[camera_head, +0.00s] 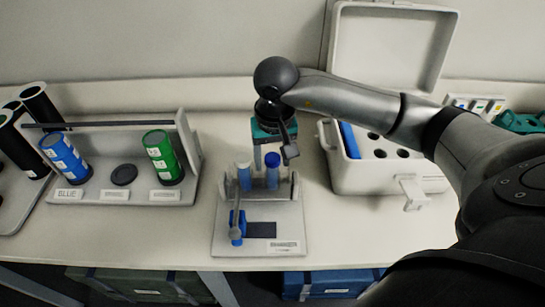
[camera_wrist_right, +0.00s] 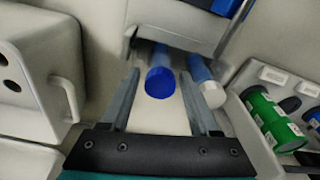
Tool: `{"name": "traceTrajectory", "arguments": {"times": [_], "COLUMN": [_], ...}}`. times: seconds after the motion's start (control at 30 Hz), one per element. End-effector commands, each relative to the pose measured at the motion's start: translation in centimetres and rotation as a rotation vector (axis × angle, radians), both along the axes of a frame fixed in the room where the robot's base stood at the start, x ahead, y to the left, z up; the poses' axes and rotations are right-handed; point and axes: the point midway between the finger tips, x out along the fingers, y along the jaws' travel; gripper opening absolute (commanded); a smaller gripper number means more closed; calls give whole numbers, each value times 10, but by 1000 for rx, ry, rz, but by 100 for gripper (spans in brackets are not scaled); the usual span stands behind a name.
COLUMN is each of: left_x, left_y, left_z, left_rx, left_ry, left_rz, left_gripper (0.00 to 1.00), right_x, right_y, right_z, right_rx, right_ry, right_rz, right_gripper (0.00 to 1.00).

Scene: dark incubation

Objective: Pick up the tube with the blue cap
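The tube with the blue cap (camera_head: 272,172) stands upright in a small grey rack (camera_head: 290,240) at the middle of the bench. In the right wrist view its blue cap (camera_wrist_right: 160,83) lies between the two finger lines. A tube with a white cap (camera_head: 244,178) stands just left of it; in the wrist view this tube (camera_wrist_right: 211,94) is just outside the right-hand finger. My right gripper (camera_head: 268,150) is above and behind the blue-capped tube, pointing down. Its fingers are apart and empty in the wrist view (camera_wrist_right: 160,76); no contact with the tube shows. My left gripper is not in view.
A white box (camera_head: 375,180) with an open lid stands close on the right. A holder (camera_head: 120,190) with blue and green cylinders stands on the left. Bare bench lies either side of the rack.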

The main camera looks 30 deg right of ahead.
Motion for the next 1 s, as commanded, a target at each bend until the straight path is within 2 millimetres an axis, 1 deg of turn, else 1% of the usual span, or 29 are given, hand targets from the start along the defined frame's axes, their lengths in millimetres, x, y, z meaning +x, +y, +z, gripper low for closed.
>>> {"name": "traceTrajectory", "arguments": {"times": [0.03, 0.07, 0.5, 0.53, 1.0], "left_x": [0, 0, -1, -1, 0], "left_y": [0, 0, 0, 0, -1], "left_z": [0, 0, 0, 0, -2], "left_rx": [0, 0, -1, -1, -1], "left_ry": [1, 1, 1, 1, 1], "left_rz": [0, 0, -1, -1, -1], "left_gripper": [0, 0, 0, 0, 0], "right_x": [0, 0, 0, 0, 1], "right_y": [0, 0, 0, 0, -1], "right_z": [0, 0, 0, 0, 0], "right_rx": [0, 0, 0, 0, 0], "right_ry": [0, 0, 0, 0, -1], "right_rz": [0, 0, 0, 0, 0], "right_gripper": [56, 52, 3, 0, 0]}}
